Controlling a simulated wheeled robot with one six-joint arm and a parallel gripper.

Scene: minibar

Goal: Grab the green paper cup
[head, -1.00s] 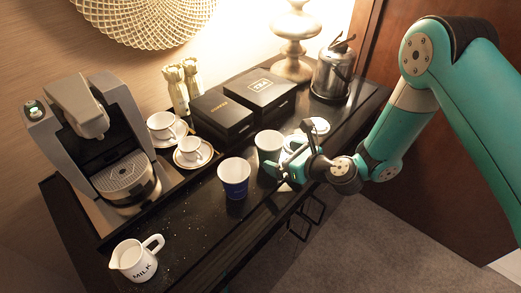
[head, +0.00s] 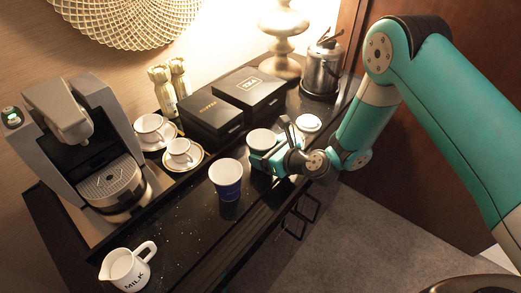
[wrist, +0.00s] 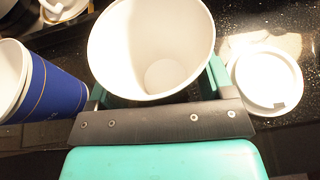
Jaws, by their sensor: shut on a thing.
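The green paper cup (head: 262,139) stands upright on the dark counter, right of the blue cup. In the head view mostly its pale rim and inside show, as my gripper (head: 264,161) covers its front. In the wrist view the cup (wrist: 151,44) sits between the two teal fingers, its white inside facing the camera. My gripper is shut on the cup, with a finger at each side. I cannot tell whether its base is off the counter.
A blue paper cup (head: 227,178) stands close left of my gripper. A white lid (head: 309,123) lies to the right. Black boxes (head: 211,116) are behind, with a kettle (head: 321,68) at the back right. A milk jug (head: 126,268) stands at the front left.

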